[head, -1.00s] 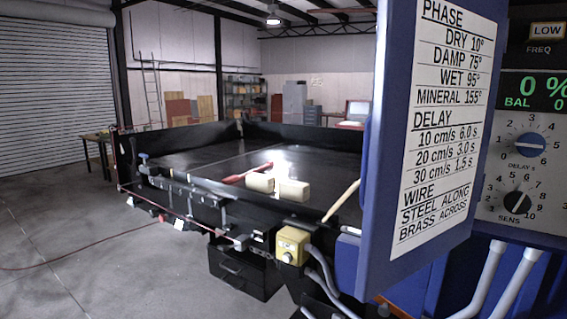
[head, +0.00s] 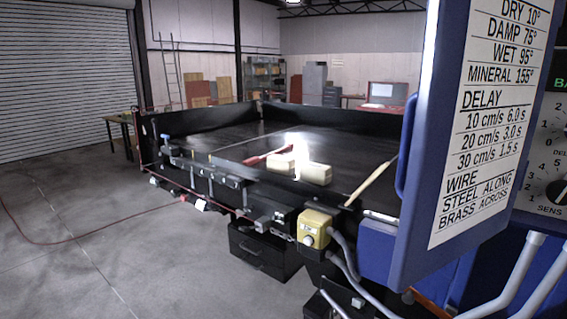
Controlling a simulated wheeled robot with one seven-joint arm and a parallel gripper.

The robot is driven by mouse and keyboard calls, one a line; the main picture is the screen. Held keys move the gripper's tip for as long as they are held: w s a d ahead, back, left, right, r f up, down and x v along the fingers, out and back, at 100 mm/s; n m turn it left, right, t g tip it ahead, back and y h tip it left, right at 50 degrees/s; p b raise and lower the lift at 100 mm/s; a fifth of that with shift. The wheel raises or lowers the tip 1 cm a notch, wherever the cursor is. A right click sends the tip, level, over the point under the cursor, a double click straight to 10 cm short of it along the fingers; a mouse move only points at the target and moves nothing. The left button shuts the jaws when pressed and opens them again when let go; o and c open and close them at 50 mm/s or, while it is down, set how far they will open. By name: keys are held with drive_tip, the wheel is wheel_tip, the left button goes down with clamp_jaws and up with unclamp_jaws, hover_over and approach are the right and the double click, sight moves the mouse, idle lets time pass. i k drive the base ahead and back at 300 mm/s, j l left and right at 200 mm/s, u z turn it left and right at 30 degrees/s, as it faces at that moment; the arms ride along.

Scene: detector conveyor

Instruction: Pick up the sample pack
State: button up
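Two cream block-shaped items lie side by side on the black conveyor bed (head: 225,150) in the middle of the head view. The left block (head: 280,163) is partly in a bright glare, and the right block (head: 315,174) is a little nearer. I cannot tell whether either is the sample pack, as no label can be read. A red long-handled tool (head: 262,158) lies just left of them. My gripper is not in view.
A blue panel with a phase and delay chart (head: 490,110) stands close on the right and hides part of the bed. A pale wooden stick (head: 371,183) leans by the bed's near edge, close to a yellow control box (head: 314,227). Open concrete floor lies at left, crossed by a red cable (head: 110,234).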

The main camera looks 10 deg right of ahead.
sight(286, 165)
drive_tip(key=i+j+z, duration=0.35)
drive_tip(key=i+j, duration=0.65)
drive_tip(key=i, duration=0.15)
